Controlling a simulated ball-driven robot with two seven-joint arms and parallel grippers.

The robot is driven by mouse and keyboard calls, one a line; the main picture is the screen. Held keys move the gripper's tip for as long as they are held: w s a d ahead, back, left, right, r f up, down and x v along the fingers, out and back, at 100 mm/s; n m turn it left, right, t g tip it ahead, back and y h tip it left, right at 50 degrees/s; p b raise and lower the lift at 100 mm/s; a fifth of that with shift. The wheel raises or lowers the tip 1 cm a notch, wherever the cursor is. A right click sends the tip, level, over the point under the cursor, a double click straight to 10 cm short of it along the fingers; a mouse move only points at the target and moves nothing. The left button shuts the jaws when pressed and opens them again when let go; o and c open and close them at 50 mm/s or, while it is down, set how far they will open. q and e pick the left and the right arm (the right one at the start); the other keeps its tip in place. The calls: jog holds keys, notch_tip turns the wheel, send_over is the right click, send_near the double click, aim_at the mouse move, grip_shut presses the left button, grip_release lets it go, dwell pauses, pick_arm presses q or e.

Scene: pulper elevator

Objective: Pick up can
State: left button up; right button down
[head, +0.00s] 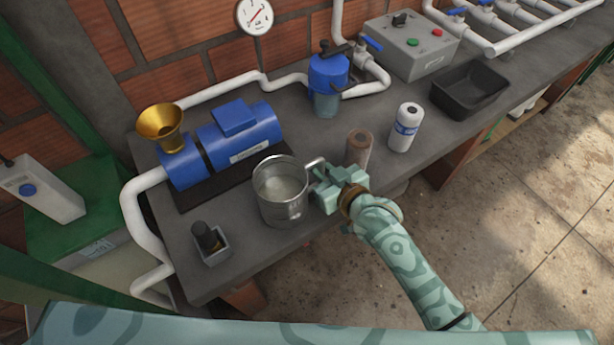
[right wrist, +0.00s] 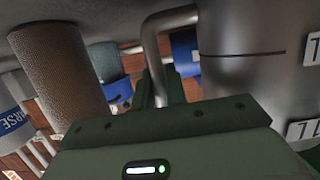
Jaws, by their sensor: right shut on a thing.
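The can is a grey metal can (head: 281,205) with an open top and a side handle. It stands upright on the grey bench, or very close to its surface; I cannot tell if it is lifted. My right gripper (head: 319,172) is at the can's right side, shut on its handle. In the right wrist view, the handle (right wrist: 153,45) runs between the fingers (right wrist: 158,88), and the can's wall (right wrist: 240,55) fills the right side. My left gripper is not in view.
A brown cylinder (head: 359,148) stands close behind my right gripper, with a white-and-blue cartridge (head: 405,127) to its right. A blue pump (head: 222,143) with a brass funnel (head: 161,124) is behind the can. A small grey box (head: 212,246) is at front left, a black tray (head: 469,90) at right.

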aim_at(324, 160)
jog(key=r, duration=0.1)
jog(key=r+p, duration=0.1)
jog(key=r, duration=0.1)
jog(key=r+p, duration=0.1)
jog(key=shift+s+d+r, duration=0.1)
jog(key=shift+d+r, duration=0.2)
jog(key=s+d+r+p, duration=0.4)
jog(key=s+d+r, duration=0.2)
jog(key=d, duration=0.5)
notch_tip(324, 160, up, 3)
jog(key=shift+s+d+f, duration=0.15)
jog(key=shift+d+f, duration=0.05)
jog(key=shift+d, duration=0.2)
